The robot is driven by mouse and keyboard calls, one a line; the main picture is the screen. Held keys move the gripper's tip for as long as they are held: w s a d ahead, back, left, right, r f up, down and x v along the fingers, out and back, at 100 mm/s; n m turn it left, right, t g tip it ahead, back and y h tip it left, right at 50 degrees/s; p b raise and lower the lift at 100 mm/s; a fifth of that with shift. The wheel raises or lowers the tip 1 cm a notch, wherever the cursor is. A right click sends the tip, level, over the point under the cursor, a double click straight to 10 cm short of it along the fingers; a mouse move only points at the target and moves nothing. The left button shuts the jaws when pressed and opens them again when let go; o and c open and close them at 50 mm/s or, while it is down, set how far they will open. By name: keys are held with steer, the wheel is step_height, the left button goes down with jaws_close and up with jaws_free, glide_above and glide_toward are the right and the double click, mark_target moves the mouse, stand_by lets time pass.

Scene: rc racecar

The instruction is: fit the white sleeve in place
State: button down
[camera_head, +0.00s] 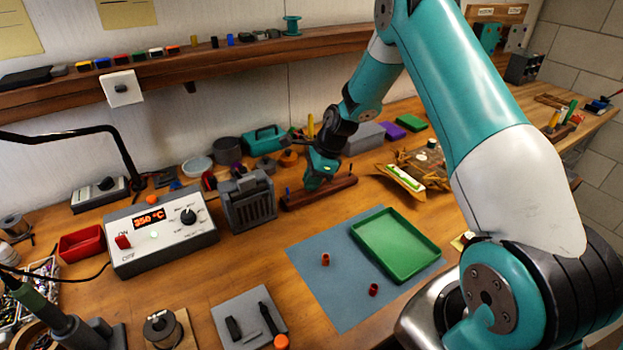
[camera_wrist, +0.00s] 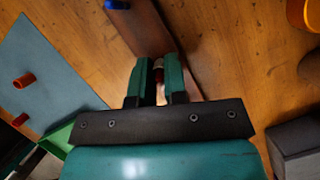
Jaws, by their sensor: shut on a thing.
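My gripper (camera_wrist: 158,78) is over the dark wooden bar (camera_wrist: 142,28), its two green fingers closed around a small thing. Between the fingertips a small pale and reddish part shows, which I take for the white sleeve (camera_wrist: 158,65); most of it is hidden. I cannot tell whether it sits on a peg or just above the bar. A blue peg (camera_wrist: 117,4) stands at the bar's far end. In the head view my gripper (camera_head: 318,182) is low over the bar (camera_head: 341,190), and the fingers hide the sleeve.
An empty green tray (camera_head: 395,245) lies on the mat. A grey slotted box (camera_head: 247,203) stands left of the bar.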

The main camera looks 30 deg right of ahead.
steer(key=shift+f, duration=0.2)
steer(key=c, duration=0.7)
jaws_free()
steer(key=p+v, duration=0.2)
steer(key=v, duration=0.1)
steer(key=p+v, duration=0.2)
steer(key=v, duration=0.1)
steer(key=p+v, duration=0.3)
steer(key=shift+a+r, duration=0.1)
steer(key=shift+a, duration=0.2)
steer(key=shift+w, duration=0.1)
stand_by(0.9)
